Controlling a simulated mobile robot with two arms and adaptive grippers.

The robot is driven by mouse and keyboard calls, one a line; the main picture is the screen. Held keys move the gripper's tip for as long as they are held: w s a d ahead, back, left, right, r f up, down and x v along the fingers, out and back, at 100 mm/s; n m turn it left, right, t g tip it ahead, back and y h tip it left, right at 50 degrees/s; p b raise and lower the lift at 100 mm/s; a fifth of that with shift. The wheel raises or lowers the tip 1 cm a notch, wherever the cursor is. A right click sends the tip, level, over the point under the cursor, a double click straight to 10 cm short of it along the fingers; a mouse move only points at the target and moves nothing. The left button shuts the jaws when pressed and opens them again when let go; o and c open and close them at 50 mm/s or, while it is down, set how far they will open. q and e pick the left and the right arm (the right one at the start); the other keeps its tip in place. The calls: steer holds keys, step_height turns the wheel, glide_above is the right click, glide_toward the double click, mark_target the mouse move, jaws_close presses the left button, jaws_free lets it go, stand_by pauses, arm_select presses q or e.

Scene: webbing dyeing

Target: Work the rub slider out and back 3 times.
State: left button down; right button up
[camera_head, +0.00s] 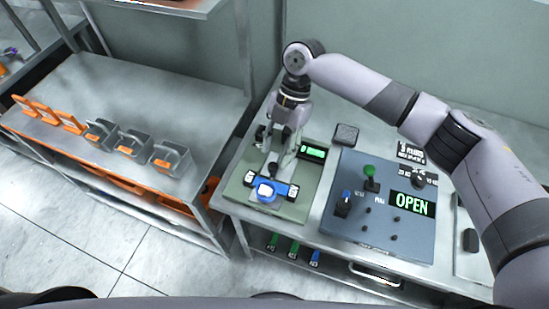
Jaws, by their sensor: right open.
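The rub tester has a grey-green base plate (245,166) on the table. At its front is a blue rub slider (279,189) with a white, rounded top piece and dark and white ends. My right gripper (277,166) points down over the tester, just behind the slider, with its jaws open. I cannot tell whether the fingers touch the slider. The gripper hides part of the tester behind it. A small display (312,152) with green characters stands at the tester's right; its text is too small to read surely. My left gripper is out of view.
A blue-grey control panel (381,238) right of the tester has a green knob (370,171), a blue switch (343,203) and an "OPEN" display (412,204). A left bench (190,100) holds grey bins (170,158) and orange frames (70,122). Colored items lie on the lower shelf.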

steer(key=v, duration=0.7)
steer(key=shift+r, duration=0.4)
steer(key=shift+w+d, duration=0.1)
steer(key=shift+w, duration=0.05)
